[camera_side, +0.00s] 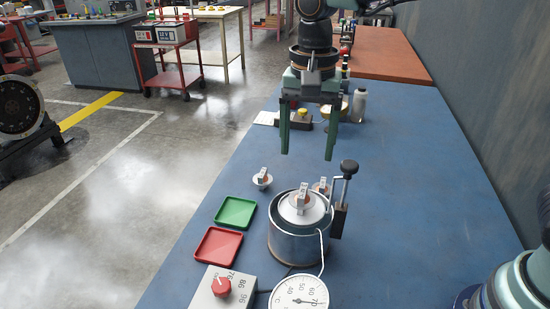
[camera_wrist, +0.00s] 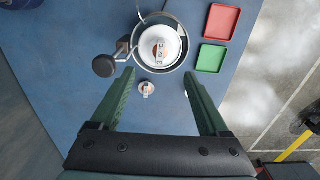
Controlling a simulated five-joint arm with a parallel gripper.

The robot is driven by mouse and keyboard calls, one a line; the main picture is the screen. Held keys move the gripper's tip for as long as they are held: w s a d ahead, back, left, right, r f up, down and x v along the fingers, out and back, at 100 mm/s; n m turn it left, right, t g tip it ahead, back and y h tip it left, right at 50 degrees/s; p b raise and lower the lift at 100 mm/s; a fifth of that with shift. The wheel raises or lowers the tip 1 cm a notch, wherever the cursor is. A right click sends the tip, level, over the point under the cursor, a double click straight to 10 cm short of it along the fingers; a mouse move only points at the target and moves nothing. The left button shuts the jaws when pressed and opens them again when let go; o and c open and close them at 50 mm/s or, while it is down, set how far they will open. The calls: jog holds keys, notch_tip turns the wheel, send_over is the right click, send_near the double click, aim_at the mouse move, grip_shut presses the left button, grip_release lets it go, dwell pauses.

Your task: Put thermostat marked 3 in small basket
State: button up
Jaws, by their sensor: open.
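My gripper (camera_side: 308,156) is open and empty above the blue bench, behind the metal pot (camera_side: 289,247). The wrist view shows its green fingers apart (camera_wrist: 158,82). One tagged thermostat (camera_side: 300,202) sits on the pale round piece in the top of the pot, also seen in the wrist view (camera_wrist: 160,47). A second thermostat (camera_side: 262,179) stands left of the pot. A third (camera_side: 321,186) stands behind it, partly hidden; the wrist view shows it between the fingertips (camera_wrist: 147,89). I cannot clearly make out a small basket.
A green tray (camera_side: 235,212) and a red tray (camera_side: 218,246) lie left of the pot. A black-knobbed lever (camera_side: 348,172) rises at the pot's right. A dial gauge (camera_side: 300,294) and a control box (camera_side: 224,290) are in front.

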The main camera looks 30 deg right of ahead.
jog(key=s+d+n+t, duration=0.2)
jog(key=s+d+n, duration=0.2)
jog(key=d, duration=0.4)
jog(key=s+d+r+n+t, duration=0.1)
jog(key=s+d+n+t, duration=0.2)
jog(key=d, duration=0.6)
jog(key=shift+s+n+t, duration=0.3)
jog(key=shift+s+n, duration=0.3)
jog(key=shift+n, duration=0.4)
jog(key=shift+r, duration=0.15)
